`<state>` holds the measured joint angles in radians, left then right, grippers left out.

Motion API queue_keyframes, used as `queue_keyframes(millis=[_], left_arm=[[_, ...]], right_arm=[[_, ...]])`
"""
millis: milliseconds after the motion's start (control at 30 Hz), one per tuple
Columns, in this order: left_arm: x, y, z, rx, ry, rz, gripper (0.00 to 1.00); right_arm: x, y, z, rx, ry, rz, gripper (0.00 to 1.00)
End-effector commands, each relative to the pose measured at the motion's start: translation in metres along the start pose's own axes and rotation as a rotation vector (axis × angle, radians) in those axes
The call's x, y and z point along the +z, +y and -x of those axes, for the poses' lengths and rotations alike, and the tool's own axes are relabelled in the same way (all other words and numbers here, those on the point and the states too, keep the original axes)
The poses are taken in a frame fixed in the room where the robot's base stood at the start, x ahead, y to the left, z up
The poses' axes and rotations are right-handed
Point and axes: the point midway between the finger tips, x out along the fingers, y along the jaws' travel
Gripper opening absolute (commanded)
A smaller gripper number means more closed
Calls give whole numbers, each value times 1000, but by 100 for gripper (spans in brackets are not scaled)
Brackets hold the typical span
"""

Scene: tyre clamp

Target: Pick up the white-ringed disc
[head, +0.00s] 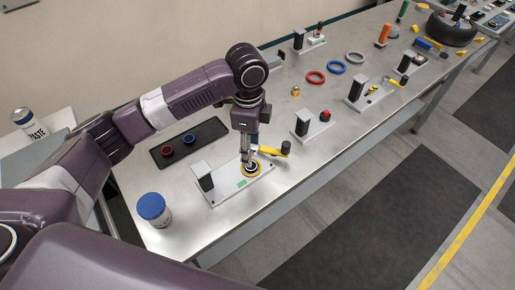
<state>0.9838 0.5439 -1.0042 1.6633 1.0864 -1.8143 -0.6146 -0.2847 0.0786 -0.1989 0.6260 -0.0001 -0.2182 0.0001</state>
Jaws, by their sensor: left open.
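A round dark disc with a pale ring and a yellow rim (253,169) sits on the light fixture plate (222,189) near the front of the table. I take it for the white-ringed disc; the arm partly covers it. My left gripper (247,161) points down right above the disc, with its fingers open. I cannot tell whether the fingertips touch the disc. A yellow clamp lever with a black knob (285,148) is just right of the gripper. My right gripper is not in view.
A black tray (210,131) holds a red-ringed disc (167,151) and a blue-ringed disc (188,138). A blue-lidded jar (154,209) stands at the front left. Loose rings (316,77) lie farther back.

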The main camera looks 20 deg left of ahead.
Motion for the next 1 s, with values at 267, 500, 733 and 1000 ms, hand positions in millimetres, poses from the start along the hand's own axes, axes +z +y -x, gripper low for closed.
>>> queue_keyframes(millis=[267,500,733,1000], left_arm=[[4,-2,-16,7,-9,-4,49],[1,-2,-46,8,-9,-3,49],[1,-3,-73,3,-8,-4,49],[1,-3,-74,1,-8,-4,44]], right_arm=[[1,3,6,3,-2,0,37],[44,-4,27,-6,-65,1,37],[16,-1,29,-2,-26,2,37],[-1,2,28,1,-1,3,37]])
